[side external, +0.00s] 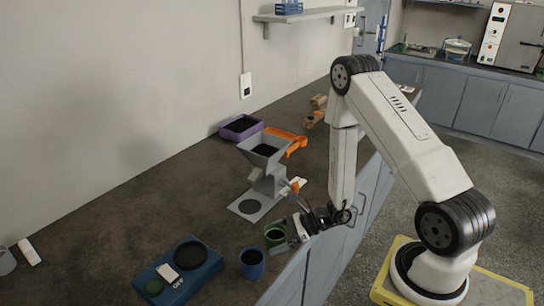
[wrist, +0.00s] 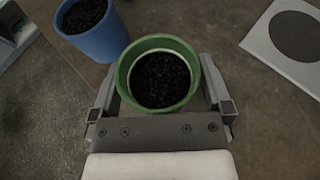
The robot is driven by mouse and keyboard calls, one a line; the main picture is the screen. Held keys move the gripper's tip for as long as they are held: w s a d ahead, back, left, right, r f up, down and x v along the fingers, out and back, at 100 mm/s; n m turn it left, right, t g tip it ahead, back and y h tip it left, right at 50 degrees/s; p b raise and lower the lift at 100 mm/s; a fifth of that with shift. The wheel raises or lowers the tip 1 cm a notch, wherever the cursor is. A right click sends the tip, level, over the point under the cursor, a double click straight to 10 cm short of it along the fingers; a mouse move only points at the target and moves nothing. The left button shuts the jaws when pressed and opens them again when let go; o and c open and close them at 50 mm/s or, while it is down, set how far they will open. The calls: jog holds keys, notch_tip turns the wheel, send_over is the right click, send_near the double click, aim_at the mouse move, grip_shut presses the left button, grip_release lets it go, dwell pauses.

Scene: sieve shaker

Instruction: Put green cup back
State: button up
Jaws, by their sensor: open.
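The green cup (wrist: 127,72) holds dark granules. It stands upright between the fingers of my gripper (wrist: 160,100) in the wrist view. The fingers are apart on either side of the cup, with a small gap showing at the right. In the side view the green cup (side external: 276,237) is near the counter's front edge, with my gripper (side external: 290,234) at its right side. Whether the cup's base touches the counter is hard to tell.
A blue cup (side external: 252,264) with dark granules stands close by. A blue scale (side external: 178,283) with a round black plate is at front left. The grey hopper machine (side external: 268,166) stands behind, its base plate (wrist: 262,42) near the gripper. A purple tray (side external: 241,128) is farther back.

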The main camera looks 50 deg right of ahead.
jog(key=shift+r, duration=0.15)
jog(key=v, duration=1.2)
dwell(0.3)
dwell(0.5)
jog(key=s+a+r+n+g, duration=0.2)
jog(key=s+a+n+g, duration=0.1)
jog(key=a+n+g, duration=0.55)
jog(key=w+r+n+t+h, duration=0.1)
jog(key=w+r+n+h, duration=0.1)
jog(key=n, duration=0.7)
jog(key=w+r+n+h, duration=0.2)
jog(key=r+n+h, duration=0.3)
jog(key=n+h, duration=0.2)
jog(key=shift+w+a+n+t, duration=0.25)
jog(key=shift+a+n+t, duration=0.15)
jog(key=shift+n, duration=0.85)
